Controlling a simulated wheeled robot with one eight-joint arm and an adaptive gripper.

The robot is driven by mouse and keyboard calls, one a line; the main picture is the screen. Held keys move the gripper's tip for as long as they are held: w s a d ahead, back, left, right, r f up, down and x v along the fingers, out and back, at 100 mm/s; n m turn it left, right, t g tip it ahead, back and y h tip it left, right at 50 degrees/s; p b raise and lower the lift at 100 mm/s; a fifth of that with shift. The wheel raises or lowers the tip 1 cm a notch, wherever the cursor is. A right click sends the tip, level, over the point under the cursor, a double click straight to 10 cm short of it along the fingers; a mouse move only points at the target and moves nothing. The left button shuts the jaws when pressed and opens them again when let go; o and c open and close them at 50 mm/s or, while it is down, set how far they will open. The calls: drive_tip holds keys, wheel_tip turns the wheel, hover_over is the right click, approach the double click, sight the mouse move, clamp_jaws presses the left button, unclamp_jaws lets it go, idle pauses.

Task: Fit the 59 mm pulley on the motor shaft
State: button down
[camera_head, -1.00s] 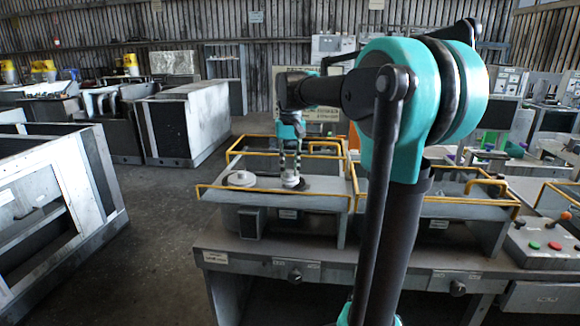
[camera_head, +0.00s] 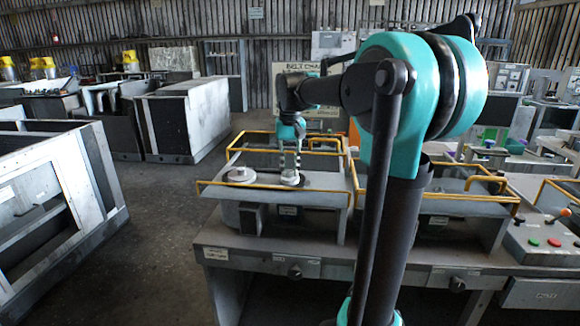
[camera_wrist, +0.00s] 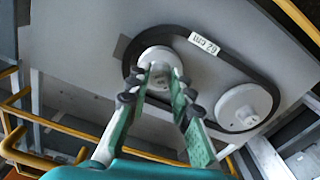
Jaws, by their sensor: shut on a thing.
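My gripper (camera_wrist: 166,78) is shut on the hub of a pale round pulley (camera_wrist: 150,57), at the top middle of the wrist view. In the head view my gripper (camera_head: 291,172) points down over the same pulley (camera_head: 289,181), at the deck's right part. The pulley lies level, at or close to the deck; I cannot tell if it touches. Any shaft under it is hidden. A second pale pulley (camera_wrist: 242,106) with a raised hub stands lower right in the wrist view; it is the left one in the head view (camera_head: 241,175). Its size cannot be read.
A black belt-like loop (camera_wrist: 205,60) with a white label surrounds both pulleys on the grey deck (camera_wrist: 75,70). Yellow rails (camera_head: 270,187) border the deck. A similar railed stand (camera_head: 440,205) is to the right, and a button panel (camera_head: 545,240) beyond it.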

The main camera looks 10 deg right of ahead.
drive_tip(key=c, duration=1.3)
unclamp_jaws()
drive_tip(key=shift+r, duration=0.15)
drive_tip(key=shift+r, duration=3.6)
